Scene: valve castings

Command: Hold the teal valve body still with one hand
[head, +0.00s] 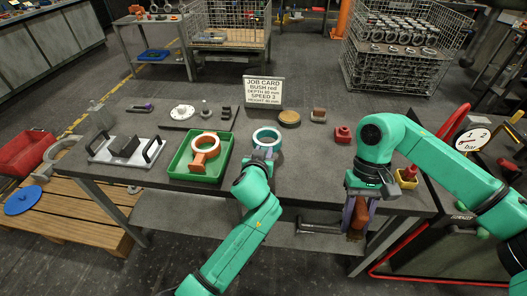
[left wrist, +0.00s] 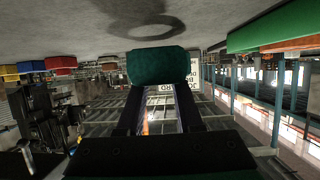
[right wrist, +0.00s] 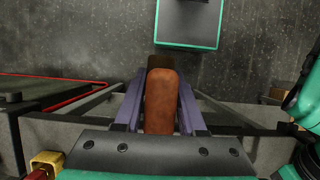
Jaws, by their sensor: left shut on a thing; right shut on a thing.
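The teal valve body (head: 267,136), a ring-topped casting, stands on the grey table just right of the green tray. My left gripper (head: 263,154) is at its near side, shut on it; the left wrist view shows its dark teal side (left wrist: 157,64) between the fingertips. My right gripper (head: 357,214) points down at the table's front edge, well right of the valve body. It is shut on a brown-orange block-like piece (right wrist: 160,98), seen between purple fingers in the right wrist view. The piece's lower end is unclear.
A green tray (head: 174,170) holds an orange valve body (head: 204,148). A job card (head: 263,91) stands at the back. A round wooden disc (head: 289,119), a red part (head: 342,134) and a yellow-based part (head: 406,178) are to the right. A white plate fixture (head: 100,151) is at left.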

